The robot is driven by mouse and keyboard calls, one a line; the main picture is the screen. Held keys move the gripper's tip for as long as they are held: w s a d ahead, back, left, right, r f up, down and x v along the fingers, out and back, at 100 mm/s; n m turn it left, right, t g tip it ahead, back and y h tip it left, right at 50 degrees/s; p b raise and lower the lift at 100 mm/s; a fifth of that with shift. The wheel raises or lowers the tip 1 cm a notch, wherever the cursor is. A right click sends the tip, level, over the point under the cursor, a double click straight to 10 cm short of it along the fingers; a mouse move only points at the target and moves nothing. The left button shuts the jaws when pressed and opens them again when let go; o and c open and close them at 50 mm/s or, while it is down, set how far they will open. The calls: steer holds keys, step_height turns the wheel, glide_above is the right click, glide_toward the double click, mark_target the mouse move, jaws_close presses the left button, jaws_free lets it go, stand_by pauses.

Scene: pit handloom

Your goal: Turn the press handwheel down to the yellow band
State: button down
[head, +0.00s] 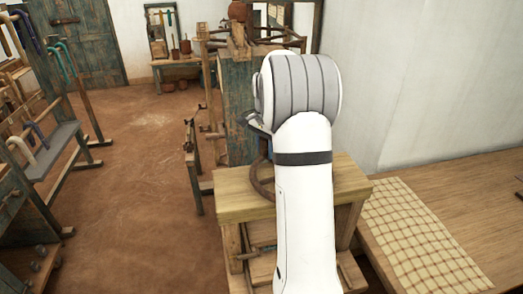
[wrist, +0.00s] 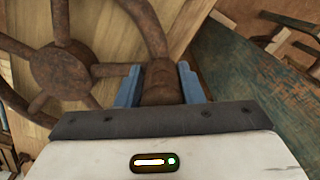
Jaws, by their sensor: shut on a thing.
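The press handwheel (wrist: 62,72) is a rusty brown spoked wheel at the left of the wrist view. Its hub and several spokes show, and part of its rim runs down toward my gripper. My gripper (wrist: 160,84) has its two blue fingers on either side of a thick brown part at the rim and is shut on it. In the head view a curved piece of the handwheel (head: 262,182) shows just left of my arm, above the pale wooden press (head: 232,202). My arm hides most of the wheel and my gripper there. I cannot make out a yellow band.
A worn blue-green wooden frame (head: 234,100) stands behind the press. A table (head: 410,190) with a checked cloth (head: 415,240) is at the right, by a white wall. A rack with hooked handles (head: 50,150) stands at the left. The brown floor between is clear.

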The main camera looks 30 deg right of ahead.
steer(key=shift+w+d+r+m, duration=0.25)
steer(key=shift+w+d+m, duration=0.05)
steer(key=shift+d+m, duration=0.25)
steer(key=c, duration=1.4)
jaws_free()
steer(key=shift+c, duration=0.2)
steer(key=o, duration=0.4)
steer(key=shift+w+f, duration=0.1)
steer(key=shift+f, duration=0.1)
step_height(320, 180, up, 8)
steer(key=shift+f+b, duration=0.1)
steer(key=shift+b, duration=0.35)
